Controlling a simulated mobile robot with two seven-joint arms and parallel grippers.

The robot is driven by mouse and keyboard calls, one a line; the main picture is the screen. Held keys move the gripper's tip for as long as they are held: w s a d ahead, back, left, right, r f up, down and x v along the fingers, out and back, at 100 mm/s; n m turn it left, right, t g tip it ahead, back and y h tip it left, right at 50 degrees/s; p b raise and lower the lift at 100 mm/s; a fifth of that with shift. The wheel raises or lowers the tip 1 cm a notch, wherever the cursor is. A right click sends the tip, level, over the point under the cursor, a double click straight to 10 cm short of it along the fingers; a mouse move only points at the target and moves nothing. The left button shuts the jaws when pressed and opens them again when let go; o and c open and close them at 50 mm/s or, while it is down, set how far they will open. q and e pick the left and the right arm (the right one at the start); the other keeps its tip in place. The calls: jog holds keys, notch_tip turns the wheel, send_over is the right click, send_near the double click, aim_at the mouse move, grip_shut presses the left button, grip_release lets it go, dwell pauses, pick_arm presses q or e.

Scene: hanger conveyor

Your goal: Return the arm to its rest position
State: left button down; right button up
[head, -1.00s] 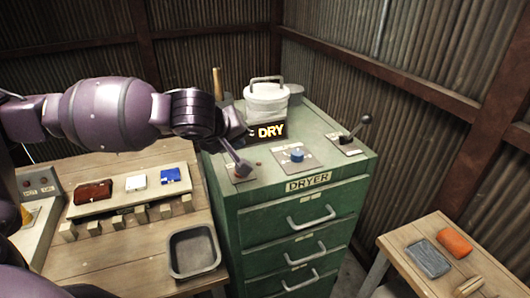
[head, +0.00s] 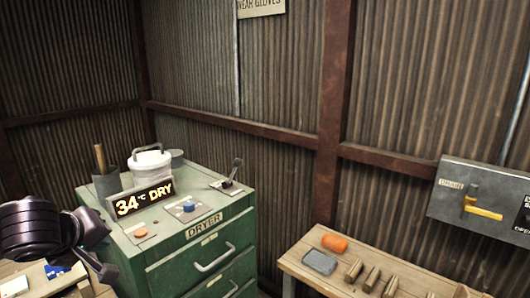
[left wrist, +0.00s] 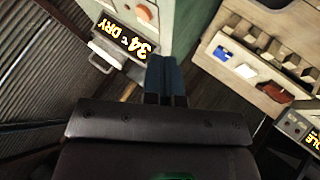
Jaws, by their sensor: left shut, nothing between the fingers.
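My left arm comes in at the lower left of the head view, dark purple, beside the green dryer cabinet (head: 200,240). Its gripper (head: 106,272) is low at the cabinet's left side, over the edge of the wooden bench. In the left wrist view the two fingers (left wrist: 166,72) are together with nothing between them. The lit display (head: 144,198) on the dryer reads 34 °C DRY, and it also shows in the left wrist view (left wrist: 122,40). My right gripper is not in view.
A white lidded pot (head: 150,167), a blue knob (head: 188,206) and a lever (head: 233,172) stand on the dryer. A side bench at right holds an orange item (head: 334,243), a grey item (head: 320,262) and wooden blocks. A grey lever box (head: 480,200) hangs on the wall.

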pick_arm(q)
jog(key=w+d+r+m+t+h, duration=0.3)
jog(key=w+d+r+m+h, duration=0.1)
jog(key=m, duration=0.9)
jog(key=d+f+m+t+h, duration=0.2)
jog(key=d+f+m+h, duration=0.1)
jog(key=d+f+m, duration=0.4)
jog(key=s+a+f+n+t+y+b, duration=0.15)
jog(key=s+f, duration=0.25)
jog(key=f, duration=0.6)
jog(key=s+a+f+n+g+y+b, duration=0.1)
jog(key=s+a+f+n+y, duration=0.15)
jog(key=f, duration=0.65)
jog(key=s+a+f+n+g+y, duration=0.2)
jog(key=s+f+n, duration=0.3)
jog(key=s+f, duration=1)
jog(key=s+g+y, duration=0.1)
jog(key=s, duration=0.2)
jog(key=shift+f+n, duration=0.4)
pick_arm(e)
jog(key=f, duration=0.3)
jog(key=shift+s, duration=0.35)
